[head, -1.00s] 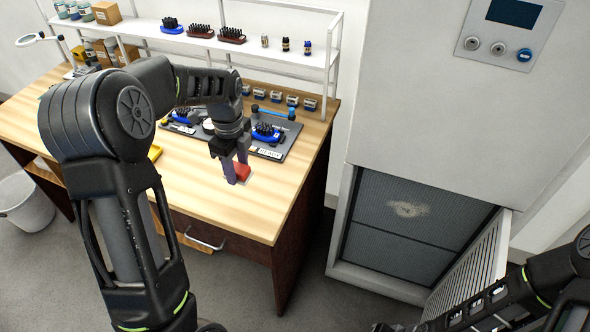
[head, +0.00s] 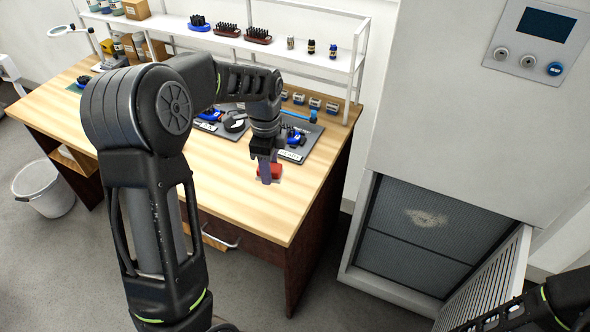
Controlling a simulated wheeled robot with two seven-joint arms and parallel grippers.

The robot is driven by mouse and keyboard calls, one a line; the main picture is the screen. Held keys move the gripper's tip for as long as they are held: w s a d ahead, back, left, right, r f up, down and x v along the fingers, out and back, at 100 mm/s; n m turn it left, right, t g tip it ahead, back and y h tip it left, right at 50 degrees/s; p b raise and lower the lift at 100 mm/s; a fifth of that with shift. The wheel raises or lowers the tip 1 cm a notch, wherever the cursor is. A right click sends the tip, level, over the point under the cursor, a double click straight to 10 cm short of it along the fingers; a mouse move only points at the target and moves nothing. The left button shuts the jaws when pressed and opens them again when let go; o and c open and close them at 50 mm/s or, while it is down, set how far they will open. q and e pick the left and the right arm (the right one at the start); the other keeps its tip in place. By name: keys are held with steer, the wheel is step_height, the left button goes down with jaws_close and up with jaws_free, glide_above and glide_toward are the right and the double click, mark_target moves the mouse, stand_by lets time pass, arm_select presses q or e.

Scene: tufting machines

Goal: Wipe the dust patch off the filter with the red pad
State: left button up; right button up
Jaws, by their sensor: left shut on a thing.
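The red pad (head: 275,171) is in my left gripper (head: 266,178), whose fingers are shut on it, over the right part of the wooden workbench. I cannot tell whether the pad still touches the bench top. The filter (head: 400,250) is a grey mesh panel inside the open lower bay of the tall white cabinet, to the right of and apart from the gripper. A pale, uneven dust patch (head: 426,217) shows on its upper half. Part of my right arm shows at the lower right corner; its gripper is out of view.
The louvred door (head: 487,285) stands open to the right of the filter. The workbench (head: 230,180) carries dark trays with brushes near its back, below a white shelf (head: 280,52). Open floor lies between bench and cabinet. A white bin (head: 45,188) stands left.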

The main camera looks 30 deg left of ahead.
arm_select(q)
steer(key=w+d+r+n, duration=0.2)
steer(key=d+n, duration=1.2)
steer(key=n, duration=0.1)
steer(key=shift+w+d, duration=0.15)
steer(key=shift+w, duration=0.25)
